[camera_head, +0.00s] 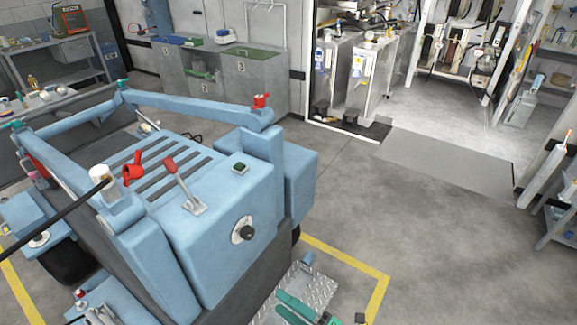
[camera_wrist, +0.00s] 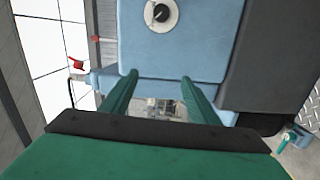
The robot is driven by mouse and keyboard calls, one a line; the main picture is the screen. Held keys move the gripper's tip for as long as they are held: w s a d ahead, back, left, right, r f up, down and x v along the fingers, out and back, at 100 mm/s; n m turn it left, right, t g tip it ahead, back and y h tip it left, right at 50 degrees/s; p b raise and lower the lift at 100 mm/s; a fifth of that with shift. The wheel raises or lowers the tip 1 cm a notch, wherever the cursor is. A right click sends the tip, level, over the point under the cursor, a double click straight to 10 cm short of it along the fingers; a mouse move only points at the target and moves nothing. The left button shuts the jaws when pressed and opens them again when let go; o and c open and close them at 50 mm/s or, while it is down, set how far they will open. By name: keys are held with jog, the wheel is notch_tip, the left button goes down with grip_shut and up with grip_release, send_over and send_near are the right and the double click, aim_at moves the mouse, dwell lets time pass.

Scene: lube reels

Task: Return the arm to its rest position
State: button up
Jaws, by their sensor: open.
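My gripper (camera_wrist: 158,78) shows in the wrist view with its two green fingers spread apart and nothing between them. In the head view the green fingers of my gripper (camera_head: 280,301) show at the bottom edge, over a diamond-plate step and just right of the blue machine's lower side. The rest of my arm is out of the head view. The blue machine (camera_head: 228,205) has a round dial, a red lever and slots on top. In the wrist view its blue face with the dial (camera_wrist: 160,14) lies beyond the fingertips.
A yellow floor line (camera_head: 345,258) runs around the machine. Open concrete floor (camera_head: 440,240) lies to the right. Grey bins (camera_head: 235,80) and metal tanks (camera_head: 365,75) stand at the back. A shelf (camera_head: 560,215) stands at the right edge.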

jog(key=s+d+f+m+t+h, duration=0.1)
jog(key=s+d+m+t+h, duration=0.15)
jog(key=s+m, duration=0.4)
jog(key=s+d+m+t+h, duration=0.1)
jog(key=s+m+h, duration=0.3)
jog(key=s+m, duration=0.3)
jog(key=s+d+f+m+t+h, duration=0.1)
jog(key=s+m+h, duration=0.2)
jog(key=s+m, duration=0.35)
jog(key=s+a+r+m+h, duration=0.3)
jog(key=s+a+m+h, duration=0.1)
jog(key=m, duration=0.4)
jog(key=shift+s+r+h, duration=0.2)
jog(key=shift+s+h, duration=0.25)
jog(key=shift+s, duration=0.5)
